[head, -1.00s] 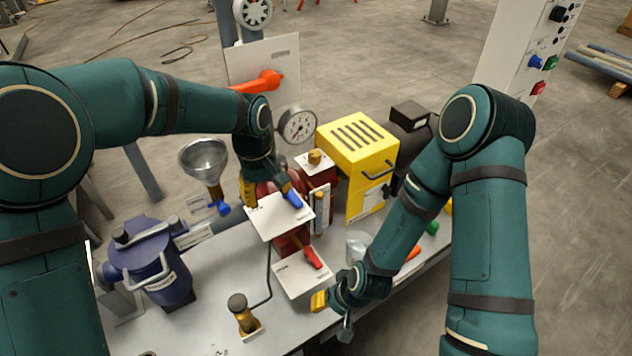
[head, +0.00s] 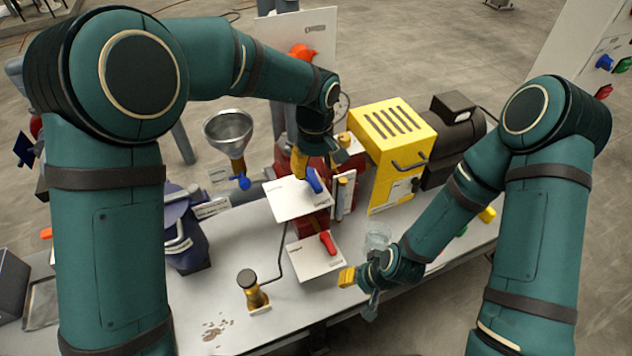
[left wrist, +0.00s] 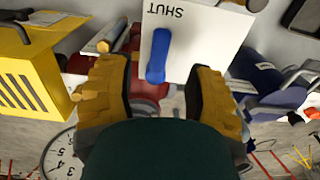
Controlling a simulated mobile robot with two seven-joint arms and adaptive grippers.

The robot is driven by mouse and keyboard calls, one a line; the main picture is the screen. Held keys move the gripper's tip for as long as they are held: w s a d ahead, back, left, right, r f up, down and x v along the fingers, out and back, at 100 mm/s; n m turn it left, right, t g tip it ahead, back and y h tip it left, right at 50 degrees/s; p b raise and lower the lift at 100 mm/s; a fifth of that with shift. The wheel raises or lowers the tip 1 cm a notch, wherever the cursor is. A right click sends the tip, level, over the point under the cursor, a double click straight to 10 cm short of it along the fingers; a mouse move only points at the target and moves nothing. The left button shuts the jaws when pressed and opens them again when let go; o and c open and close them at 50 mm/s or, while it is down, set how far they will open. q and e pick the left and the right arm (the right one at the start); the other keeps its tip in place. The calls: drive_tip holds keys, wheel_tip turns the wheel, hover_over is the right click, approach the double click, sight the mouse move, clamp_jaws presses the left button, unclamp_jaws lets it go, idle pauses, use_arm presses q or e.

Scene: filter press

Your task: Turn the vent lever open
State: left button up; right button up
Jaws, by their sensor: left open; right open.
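A blue lever (head: 314,180) sits on a white plate (head: 290,205) at the middle of the bench. In the left wrist view the blue lever (left wrist: 159,55) stands out near a "SHUT" label on the white plate (left wrist: 205,40). My left gripper (head: 319,160) is open just behind the lever, its yellow fingers apart. In the left wrist view the lever lies ahead of the gap between the fingers (left wrist: 160,95), apparently not held. A red lever (head: 328,242) sits on a lower white plate (head: 312,262).
A yellow slotted housing (head: 392,145) stands right of the left gripper, with a dark motor (head: 455,140) behind. A metal funnel (head: 229,132) and a blue vessel (head: 186,230) stand left.

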sight(315, 182)
use_arm(q)
drive_tip(key=shift+f, duration=2.75)
clamp_jaws()
